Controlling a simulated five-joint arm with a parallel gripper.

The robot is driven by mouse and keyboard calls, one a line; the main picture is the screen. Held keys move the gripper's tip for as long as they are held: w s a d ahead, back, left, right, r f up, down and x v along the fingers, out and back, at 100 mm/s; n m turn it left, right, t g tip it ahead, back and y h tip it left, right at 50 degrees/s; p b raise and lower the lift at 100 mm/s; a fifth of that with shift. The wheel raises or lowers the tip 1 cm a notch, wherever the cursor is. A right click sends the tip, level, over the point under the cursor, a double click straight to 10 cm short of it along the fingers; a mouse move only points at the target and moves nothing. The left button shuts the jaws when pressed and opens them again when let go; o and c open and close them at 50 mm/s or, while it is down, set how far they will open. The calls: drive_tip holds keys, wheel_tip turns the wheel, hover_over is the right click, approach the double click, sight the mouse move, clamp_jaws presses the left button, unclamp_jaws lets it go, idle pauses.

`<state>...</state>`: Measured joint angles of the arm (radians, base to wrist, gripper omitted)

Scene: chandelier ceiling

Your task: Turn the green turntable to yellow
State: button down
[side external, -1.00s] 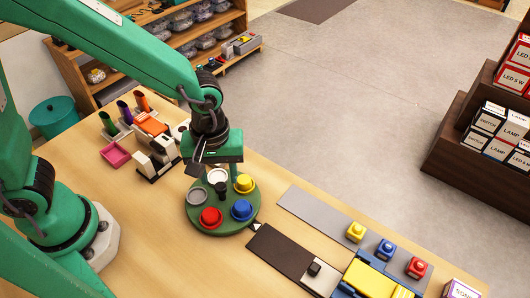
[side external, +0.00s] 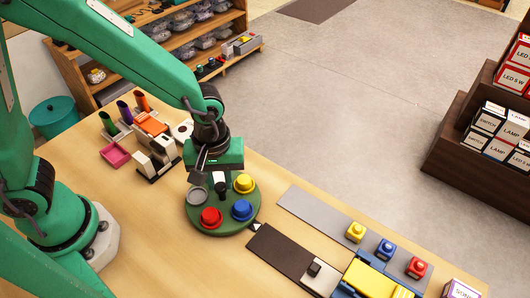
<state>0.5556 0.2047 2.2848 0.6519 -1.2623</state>
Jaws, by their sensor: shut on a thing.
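The green turntable (side external: 226,224) lies flat on the wooden table and carries coloured round pieces near its rim. The yellow piece (side external: 244,184) is at its upper right, the blue piece (side external: 242,210) at its lower right and the red piece (side external: 210,218) at its lower left. A grey ring-shaped piece (side external: 197,197) is at the left. My gripper (side external: 220,181) points down over the middle and is shut on the dark centre knob (side external: 222,192). My gripper partly hides the far side.
A dark board (side external: 275,249) lies close to the turntable's lower right. Pen holders and a pink tray (side external: 115,155) stand at the left.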

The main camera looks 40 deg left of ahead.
sight(222, 185)
drive_tip(key=shift+m, duration=0.8)
drive_tip(key=shift+d+m, duration=0.1)
drive_tip(key=shift+m, duration=2.7)
drive_tip(key=shift+d+r+m, duration=0.1)
drive_tip(key=shift+m, duration=3.6)
drive_tip(key=c, duration=1.2)
unclamp_jaws()
drive_tip(key=shift+r, duration=3.9)
